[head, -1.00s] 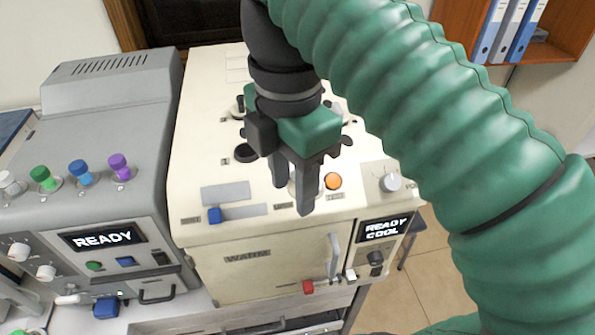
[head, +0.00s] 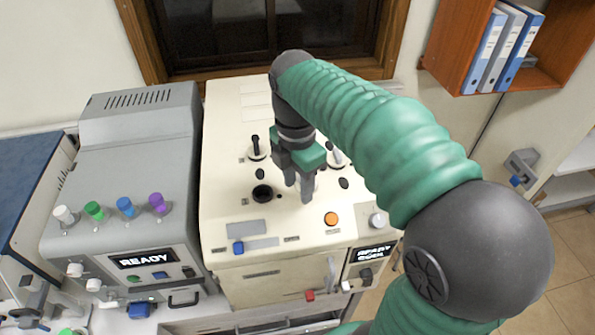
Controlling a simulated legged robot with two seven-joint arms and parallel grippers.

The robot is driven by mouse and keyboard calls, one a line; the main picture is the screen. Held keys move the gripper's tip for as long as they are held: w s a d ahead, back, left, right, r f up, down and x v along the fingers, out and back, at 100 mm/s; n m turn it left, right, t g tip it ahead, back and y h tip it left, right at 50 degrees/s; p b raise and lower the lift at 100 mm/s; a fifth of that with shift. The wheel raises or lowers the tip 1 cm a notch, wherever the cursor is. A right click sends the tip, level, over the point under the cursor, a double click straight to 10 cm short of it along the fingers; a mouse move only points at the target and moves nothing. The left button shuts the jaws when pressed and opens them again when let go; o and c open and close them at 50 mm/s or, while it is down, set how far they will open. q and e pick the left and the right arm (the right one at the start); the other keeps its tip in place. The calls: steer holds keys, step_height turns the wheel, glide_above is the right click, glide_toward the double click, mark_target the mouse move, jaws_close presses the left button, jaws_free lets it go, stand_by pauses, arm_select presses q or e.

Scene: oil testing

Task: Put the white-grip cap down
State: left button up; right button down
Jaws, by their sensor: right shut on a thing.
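My right gripper (head: 298,192) points down over the top of the cream machine (head: 228,212), right of the dark round opening (head: 262,193) and up-left of the orange button (head: 331,218). It is shut on a small pale thing (head: 308,183), which I take to be the white-grip cap. The fingers hide most of it, and I cannot tell whether it touches the machine's top. A cap with a black grip (head: 256,147) stands behind and to the left. A pale upright grip (head: 337,157) shows just right of the gripper. My left gripper is not in view.
The grey machine (head: 150,130) with white, green, blue and purple knobs stands at left. A binder shelf (head: 455,75) hangs at upper right. My right arm covers the area behind the gripper.

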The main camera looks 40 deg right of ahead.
mark_target(297, 194)
steer(key=shift+w+d+p, duration=0.2)
steer(key=shift+w+d, duration=0.15)
steer(key=shift+w, duration=0.3)
steer(key=shift+w+d+p, duration=0.2)
steer(key=shift+w+d, duration=0.15)
steer(key=shift+w, duration=0.25)
step_height(297, 194, down, 4)
steer(key=shift+d+r+p, duration=0.15)
steer(key=shift+r+p, duration=0.1)
steer(key=shift+p, duration=0.5)
steer(key=shift+s+d+f, duration=0.1)
steer(key=shift+f, duration=0.1)
steer(key=c, duration=0.8)
jaws_free()
steer(key=r, duration=0.4)
steer(key=r+b, duration=0.1)
steer(key=r, duration=0.7)
steer(key=shift+a+r+b, duration=0.1)
steer(key=shift+a+b, duration=0.15)
steer(key=shift+b, duration=0.1)
